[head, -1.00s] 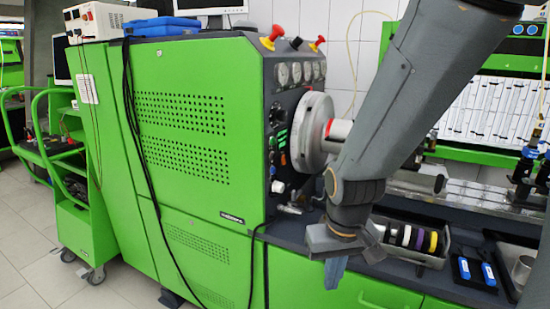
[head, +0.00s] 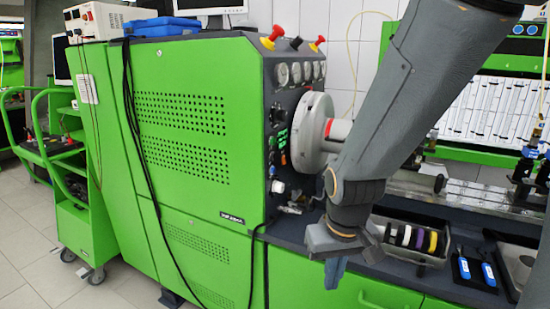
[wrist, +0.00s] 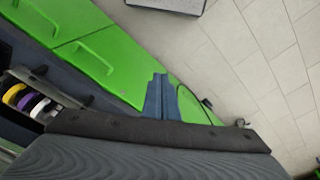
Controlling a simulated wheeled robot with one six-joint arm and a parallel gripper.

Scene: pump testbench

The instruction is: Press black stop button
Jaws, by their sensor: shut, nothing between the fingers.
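The green pump testbench (head: 190,110) stands left of my arm, with a dark control panel on its right end. A black knob (head: 296,43) sits on its top edge between two red mushroom buttons. Small lit green controls (head: 282,139) and dark ones sit lower on the panel; which of these is the black stop button is too small to tell. My gripper (head: 334,275) is shut and empty, pointing down in front of the bench, right of and below the panel. In the wrist view its blue-grey fingers (wrist: 161,98) are together against the floor and green cabinet front.
A round grey chuck (head: 311,130) sticks out from the panel near my arm. A tray of coloured rings (head: 418,240) and blue-handled tools (head: 488,273) lie on the bench to the right. Black cables (head: 133,130) hang down the green front. Open floor lies at left.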

